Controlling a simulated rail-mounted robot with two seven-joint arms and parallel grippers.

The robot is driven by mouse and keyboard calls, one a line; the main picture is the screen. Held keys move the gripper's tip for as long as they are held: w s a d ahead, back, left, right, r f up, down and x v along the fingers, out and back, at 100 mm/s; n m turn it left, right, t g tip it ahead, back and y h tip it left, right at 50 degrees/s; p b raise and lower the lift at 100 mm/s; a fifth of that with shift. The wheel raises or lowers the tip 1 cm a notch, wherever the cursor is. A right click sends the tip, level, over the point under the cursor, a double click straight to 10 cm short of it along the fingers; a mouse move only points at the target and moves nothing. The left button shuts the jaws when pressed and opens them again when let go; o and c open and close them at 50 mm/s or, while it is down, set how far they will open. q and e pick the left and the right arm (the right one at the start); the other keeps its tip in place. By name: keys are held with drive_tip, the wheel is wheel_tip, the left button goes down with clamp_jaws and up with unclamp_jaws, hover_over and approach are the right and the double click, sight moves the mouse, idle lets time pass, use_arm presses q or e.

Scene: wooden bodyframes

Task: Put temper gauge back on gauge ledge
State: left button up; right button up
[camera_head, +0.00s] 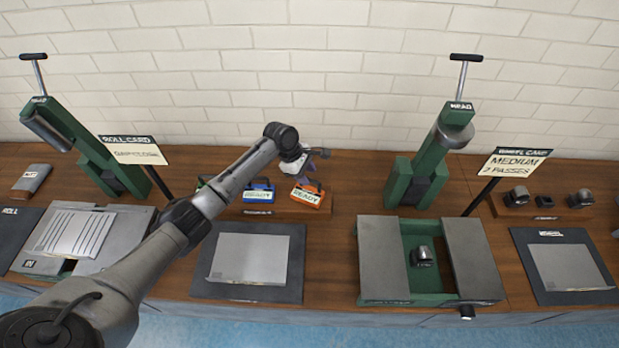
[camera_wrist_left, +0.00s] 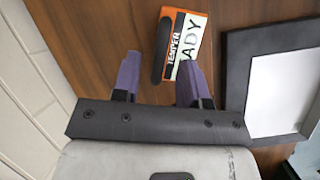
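The temper gauge (camera_head: 306,197) is an orange block with a white READY label, at the right end of the low wooden gauge ledge (camera_head: 285,213) near the back wall. In the left wrist view the gauge (camera_wrist_left: 186,45), marked TEMPER, lies beyond the fingertips with its dark handle bar toward the gap between them. My left gripper (camera_head: 310,158) is above and behind the gauge in the head view. In the left wrist view its purple fingers (camera_wrist_left: 160,75) are apart with nothing between them. The right finger covers the gauge's near end. My right gripper is not in view.
A dark mat with a grey sheet (camera_head: 250,258) lies in front. Green presses (camera_head: 430,160) and sign cards (camera_head: 515,161) stand on both sides. The brick wall (camera_head: 330,70) is close behind.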

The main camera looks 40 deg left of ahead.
use_arm(q)
drive_tip(key=p+v, duration=0.1)
drive_tip(key=v, duration=0.7)
drive_tip(key=shift+r, duration=0.4)
drive_tip(key=shift+a, duration=0.15)
